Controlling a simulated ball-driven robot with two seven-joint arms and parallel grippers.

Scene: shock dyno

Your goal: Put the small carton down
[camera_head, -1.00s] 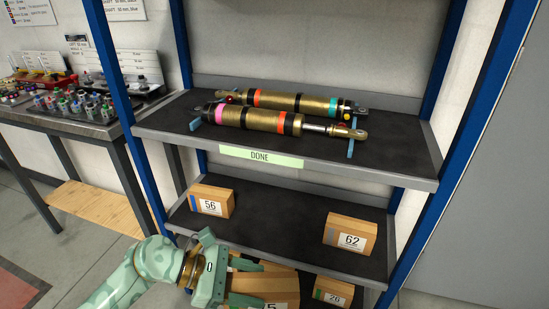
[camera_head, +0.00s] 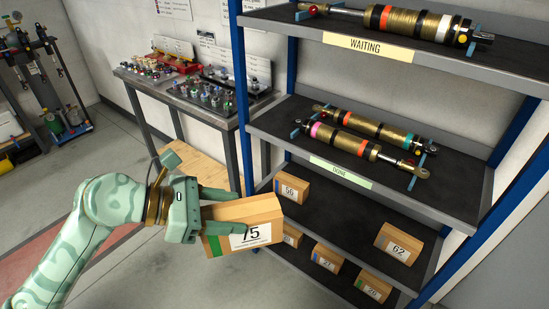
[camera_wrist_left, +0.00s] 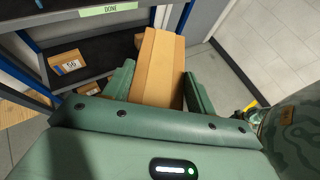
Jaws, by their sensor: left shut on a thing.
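The small carton (camera_head: 243,222) is a tan box with a white label reading 75 and a green stripe. My left gripper (camera_head: 222,212) is shut on it and holds it in the air, in front of and left of the shelf rack. In the left wrist view the carton (camera_wrist_left: 158,68) sits between the two green fingers of my left gripper (camera_wrist_left: 157,88), with its far end towards the rack. The carton's underside is hidden. My right gripper is not in view.
The rack's shelf labelled DONE (camera_head: 340,172) holds two shock absorbers. Lower shelves hold cartons 56 (camera_head: 292,188), 62 (camera_head: 398,244) and others. The WAITING shelf (camera_head: 400,55) is above. A workbench (camera_head: 190,100) with small parts stands behind. Floor at left is open.

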